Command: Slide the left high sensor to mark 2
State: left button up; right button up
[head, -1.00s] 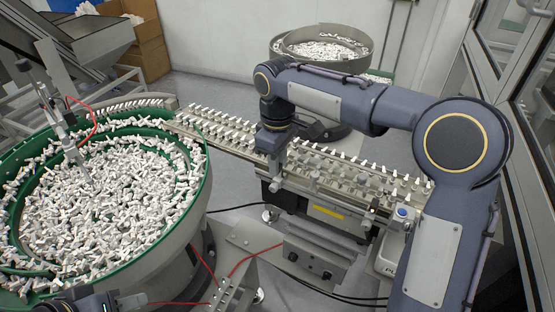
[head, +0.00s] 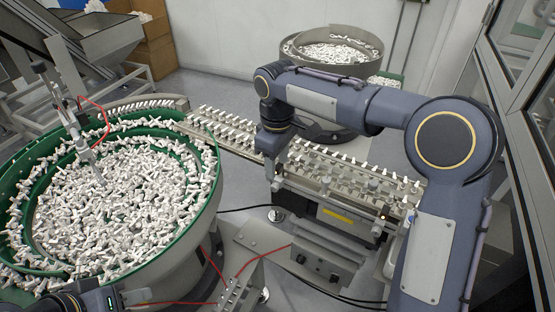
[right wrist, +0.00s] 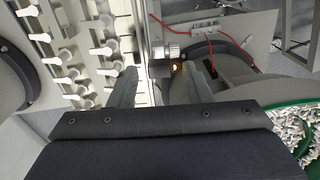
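My right gripper (right wrist: 158,86) is open in the right wrist view, one finger on each side of a gap. A sensor with a knurled grey knob and a small orange light (right wrist: 173,52) sits just beyond the fingertips, nearer the right finger. I cannot tell whether they touch. In the head view my right gripper (head: 274,178) points down at the left part of the conveyor's front rail (head: 318,202). The sensor there is mostly hidden by it. Mark 2 is not legible. My left gripper (head: 128,298) is partly in view at the bottom left; its fingers are unclear.
A linear conveyor (head: 345,170) carries rows of white parts beside the gripper. Further sensor mounts (head: 378,226) stand along its front, to the right. A green-rimmed bowl feeder (head: 205,205) full of white parts fills the left. Red cables (right wrist: 205,32) run near the sensor.

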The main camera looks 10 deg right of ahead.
aim_at(279, 165)
pick_arm(q)
jog(key=shift+d, duration=0.1)
pick_arm(e)
jog(key=shift+s+d+r, duration=0.1)
notch_tip(279, 165, up, 8)
jog(key=shift+f, duration=0.15)
pick_arm(q)
jog(key=shift+s+f, duration=0.1)
dwell(0.3)
